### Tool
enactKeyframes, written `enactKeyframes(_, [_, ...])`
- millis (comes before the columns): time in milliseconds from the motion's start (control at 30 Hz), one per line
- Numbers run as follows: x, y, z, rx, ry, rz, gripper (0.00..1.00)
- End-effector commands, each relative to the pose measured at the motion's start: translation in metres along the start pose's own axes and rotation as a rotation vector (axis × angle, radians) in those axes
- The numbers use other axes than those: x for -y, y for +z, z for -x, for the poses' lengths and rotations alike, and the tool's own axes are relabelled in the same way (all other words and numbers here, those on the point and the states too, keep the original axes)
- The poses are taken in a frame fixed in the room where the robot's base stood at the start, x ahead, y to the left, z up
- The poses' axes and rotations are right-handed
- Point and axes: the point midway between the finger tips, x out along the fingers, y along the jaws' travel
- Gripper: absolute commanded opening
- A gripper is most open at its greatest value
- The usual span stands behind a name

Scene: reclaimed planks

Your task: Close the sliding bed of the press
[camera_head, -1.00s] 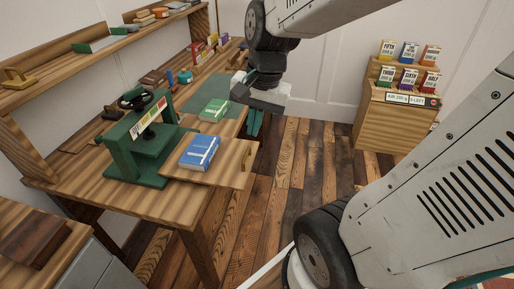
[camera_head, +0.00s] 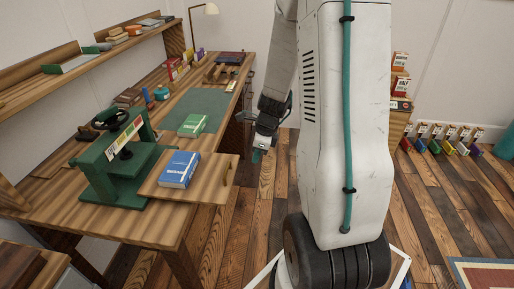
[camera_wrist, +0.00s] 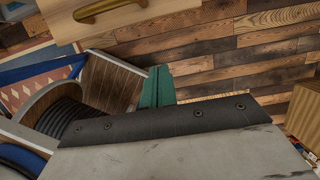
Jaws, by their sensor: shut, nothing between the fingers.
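The green press (camera_head: 98,173) stands on the wooden workbench. Its sliding bed (camera_head: 208,189) is a wooden board drawn out to the right, past the bench's front edge, with a blue book (camera_head: 179,169) lying on it. A handle (camera_head: 229,174) sits at the bed's outer end. My gripper (camera_head: 258,156) is to the right of that end, apart from it, over the floor. Its teal fingers (camera_wrist: 157,88) are together and empty in the wrist view. A wooden panel with a brass handle (camera_wrist: 110,9) shows at the top left there; I cannot tell if it is the bed.
A green book (camera_head: 192,125) lies on a green mat (camera_head: 212,103) behind the bed. A shelf (camera_head: 100,62) runs along the wall. Several coloured items (camera_head: 440,146) stand by the far wall. Bare plank floor (camera_head: 262,205) lies between the bench and my base.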

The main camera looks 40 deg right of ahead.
Motion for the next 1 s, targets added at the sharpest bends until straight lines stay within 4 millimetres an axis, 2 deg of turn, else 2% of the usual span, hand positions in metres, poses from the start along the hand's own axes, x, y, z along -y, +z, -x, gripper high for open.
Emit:
enactKeyframes(100, [-0.001, 0.000, -0.028, -0.002, 0.006, 0.000, 0.00])
enactKeyframes(233, [-0.001, 0.004, -0.049, -0.001, 0.003, 0.004, 0.00])
enactKeyframes(333, [-0.001, 0.021, -0.050, 0.000, 0.001, 0.007, 0.00])
enactKeyframes(500, [0.000, 0.036, -0.054, 0.000, 0.000, 0.005, 0.00])
enactKeyframes(1000, [0.001, 0.039, -0.054, 0.000, -0.001, -0.001, 0.00])
